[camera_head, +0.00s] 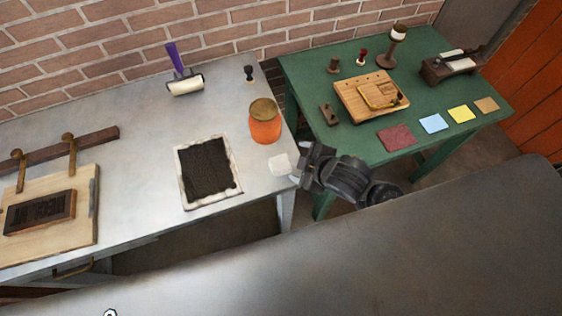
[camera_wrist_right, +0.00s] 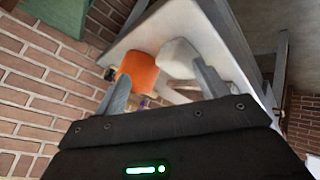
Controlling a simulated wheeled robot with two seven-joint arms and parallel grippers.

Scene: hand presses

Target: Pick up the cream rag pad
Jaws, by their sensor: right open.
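The cream rag pad (camera_head: 280,164) lies on the grey metal table near its right edge, in front of the orange jar (camera_head: 264,122). My right gripper (camera_head: 299,165) is just to the right of the pad at the table edge. In the right wrist view the pad (camera_wrist_right: 177,57) shows beyond the open fingers (camera_wrist_right: 163,84), nearer the right finger, with nothing held between them. I cannot tell whether a finger touches the pad. My left gripper is not in view.
An inking slab (camera_head: 181,196) with a pale rim lies left of the pad. The orange jar (camera_wrist_right: 140,72) also shows in the right wrist view. A green table (camera_head: 350,150) with stamps and coloured cards stands to the right, across a gap.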

